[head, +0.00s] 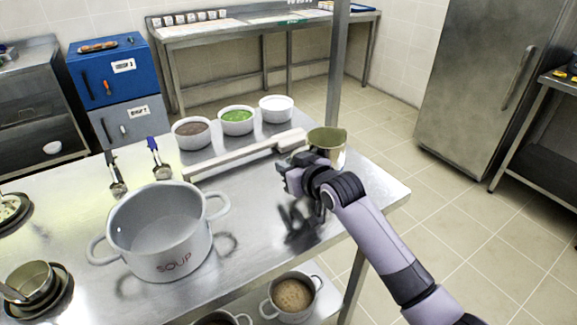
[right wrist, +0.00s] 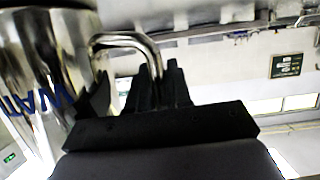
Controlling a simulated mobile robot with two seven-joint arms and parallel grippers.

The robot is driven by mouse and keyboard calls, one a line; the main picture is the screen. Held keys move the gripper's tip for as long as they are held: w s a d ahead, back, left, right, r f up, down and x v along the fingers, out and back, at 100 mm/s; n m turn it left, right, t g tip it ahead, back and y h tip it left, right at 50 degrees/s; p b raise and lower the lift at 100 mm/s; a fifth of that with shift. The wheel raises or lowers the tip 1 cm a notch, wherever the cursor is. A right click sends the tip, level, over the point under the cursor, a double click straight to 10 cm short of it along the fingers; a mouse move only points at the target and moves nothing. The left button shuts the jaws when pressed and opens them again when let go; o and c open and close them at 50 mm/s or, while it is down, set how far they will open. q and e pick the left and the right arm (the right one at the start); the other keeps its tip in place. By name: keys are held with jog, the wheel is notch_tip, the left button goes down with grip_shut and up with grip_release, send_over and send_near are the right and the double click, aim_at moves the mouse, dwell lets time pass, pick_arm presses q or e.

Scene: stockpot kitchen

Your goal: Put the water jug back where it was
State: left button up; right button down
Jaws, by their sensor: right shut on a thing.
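The metal water jug (head: 328,140) is at the right back part of the steel table in the head view, behind my right gripper. It shows large in the right wrist view (right wrist: 35,60), with blue letters reading "WAT" on its side. My right gripper (head: 294,178) is shut on the jug's bent metal handle (right wrist: 128,40). The jug looks upright. My gripper and arm hide its lower part in the head view, so I cannot tell whether its base touches the table. My left gripper is out of view.
A large soup pot (head: 160,245) stands at the front left of the steel table (head: 240,195). Three bowls, one with green contents (head: 237,121), stand at the back near a long raised bar (head: 240,156). Bare tabletop lies between the pot and my right gripper.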

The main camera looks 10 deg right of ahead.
jog(key=shift+r, duration=0.1)
jog(key=c, duration=1.1)
grip_release()
jog(key=shift+f, duration=0.2)
jog(key=shift+o, duration=0.2)
jog(key=shift+r, duration=0.1)
jog(key=shift+s+d+r, duration=0.1)
jog(key=shift+s+r, duration=0.1)
jog(key=shift+s, duration=0.15)
jog(key=v, duration=1.1)
